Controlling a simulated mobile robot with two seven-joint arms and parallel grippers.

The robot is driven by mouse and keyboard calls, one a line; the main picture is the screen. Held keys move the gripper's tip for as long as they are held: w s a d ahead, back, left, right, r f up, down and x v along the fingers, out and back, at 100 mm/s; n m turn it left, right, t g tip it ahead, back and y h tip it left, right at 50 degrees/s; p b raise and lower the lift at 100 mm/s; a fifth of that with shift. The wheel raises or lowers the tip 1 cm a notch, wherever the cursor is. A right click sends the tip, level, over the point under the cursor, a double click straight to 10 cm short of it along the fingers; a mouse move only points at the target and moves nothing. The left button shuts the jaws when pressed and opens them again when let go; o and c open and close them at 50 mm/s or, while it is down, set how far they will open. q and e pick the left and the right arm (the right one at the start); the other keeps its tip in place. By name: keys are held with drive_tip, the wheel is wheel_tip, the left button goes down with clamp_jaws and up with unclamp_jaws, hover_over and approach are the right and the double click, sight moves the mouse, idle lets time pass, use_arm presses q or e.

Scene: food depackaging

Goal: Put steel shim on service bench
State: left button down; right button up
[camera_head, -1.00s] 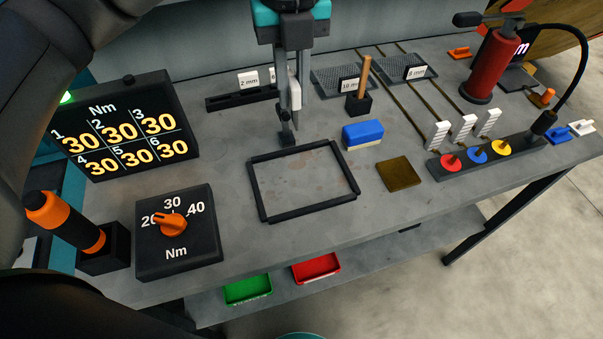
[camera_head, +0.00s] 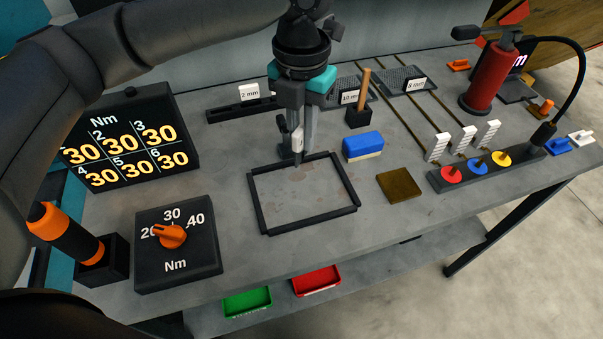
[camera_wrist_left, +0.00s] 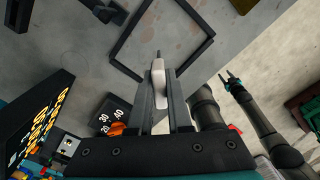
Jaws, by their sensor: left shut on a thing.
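My left gripper (camera_head: 298,160) points down over the back edge of the black square frame on the grey service bench (camera_head: 320,248). It is shut on a slim pale piece with a dark tip, which I take to be the steel shim (camera_head: 297,140). In the left wrist view the shim (camera_wrist_left: 158,82) stands between the two fingers (camera_wrist_left: 160,100), its tip pointing to the black frame. The fingers hide part of it. I cannot tell whether the tip touches the bench. My right gripper (camera_wrist_left: 230,77) shows small in the left wrist view, its fingers apart and empty, away from the bench.
The black frame (camera_head: 308,220) lies flat and empty. A blue block (camera_head: 362,145), a brown plate (camera_head: 400,185) and a dark rack (camera_head: 235,112) labelled 2 mm surround it. The torque display (camera_head: 130,140) and dial box (camera_head: 180,260) stand left. Bare bench lies in front of the frame.

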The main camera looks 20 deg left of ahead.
sight(302, 159)
use_arm(q)
wheel_tip(302, 159, down, 9)
drive_tip(key=shift+r+b, duration=0.1)
drive_tip(key=shift+b, duration=0.5)
drive_tip(key=shift+f, duration=0.45)
drive_tip(key=shift+f, duration=0.15)
drive_tip(key=c, duration=0.8)
unclamp_jaws()
drive_tip(key=shift+c, duration=0.2)
wheel_tip(302, 159, up, 12)
drive_tip(key=shift+r+p, duration=0.2)
drive_tip(key=shift+p, duration=0.7)
